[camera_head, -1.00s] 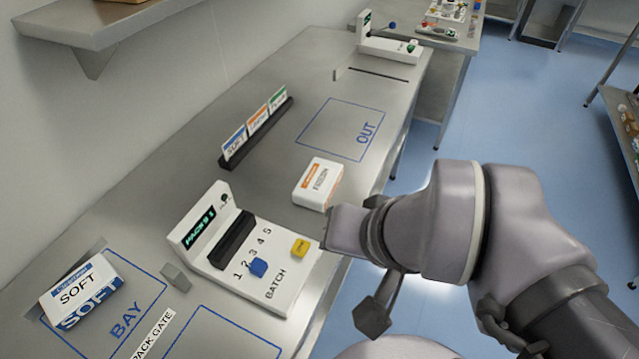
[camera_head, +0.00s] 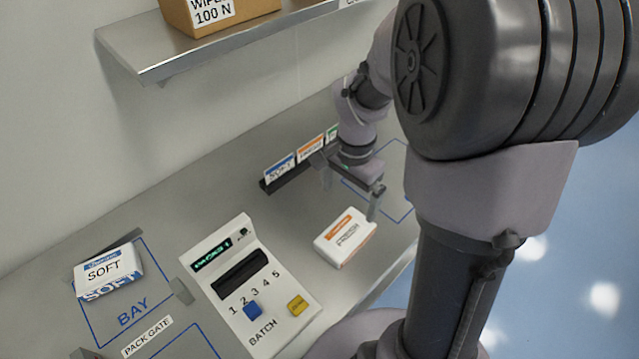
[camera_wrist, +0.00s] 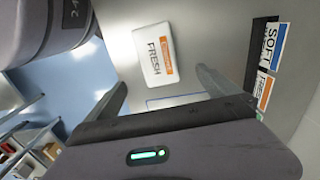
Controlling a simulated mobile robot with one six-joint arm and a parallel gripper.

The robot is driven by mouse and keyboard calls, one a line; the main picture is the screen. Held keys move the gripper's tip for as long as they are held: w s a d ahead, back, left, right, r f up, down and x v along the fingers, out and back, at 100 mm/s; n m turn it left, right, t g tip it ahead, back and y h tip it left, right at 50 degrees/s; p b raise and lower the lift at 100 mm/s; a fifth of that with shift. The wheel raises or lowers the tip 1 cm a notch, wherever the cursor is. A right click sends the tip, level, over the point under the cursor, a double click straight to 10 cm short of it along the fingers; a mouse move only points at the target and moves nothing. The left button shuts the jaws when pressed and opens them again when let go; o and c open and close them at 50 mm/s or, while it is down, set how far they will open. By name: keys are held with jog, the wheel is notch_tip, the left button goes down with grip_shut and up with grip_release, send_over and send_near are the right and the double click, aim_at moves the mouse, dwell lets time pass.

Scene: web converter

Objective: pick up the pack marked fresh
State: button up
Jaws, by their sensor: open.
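The pack marked FRESH (camera_head: 345,237) is a white pack with an orange label, lying flat on the steel bench to the right of the batch device. It also shows in the wrist view (camera_wrist: 155,54), with its FRESH print readable. My gripper (camera_head: 350,190) is open and empty, above the bench just behind the pack in the head view. In the wrist view its two fingers (camera_wrist: 163,88) point toward the pack, which lies beyond the fingertips and apart from them.
A batch device (camera_head: 250,285) with blue and yellow buttons stands left of the pack. A SOFT pack (camera_head: 108,270) lies in the BAY outline. A dark card holder (camera_head: 275,183) with upright cards stands near my gripper. A shelf (camera_head: 170,50) with a box (camera_head: 215,12) hangs above.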

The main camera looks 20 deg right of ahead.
jog(key=b, duration=0.3)
send_near(346, 233)
jog(key=f, duration=0.5)
jog(key=shift+w, duration=0.25)
jog(key=f, duration=0.2)
jog(key=f+b, duration=0.2)
jog(key=f, duration=0.1)
jog(key=shift+s+f, duration=0.25)
jog(key=shift+f, duration=0.1)
jog(key=shift+r, duration=0.1)
jog(key=c, duration=1.6)
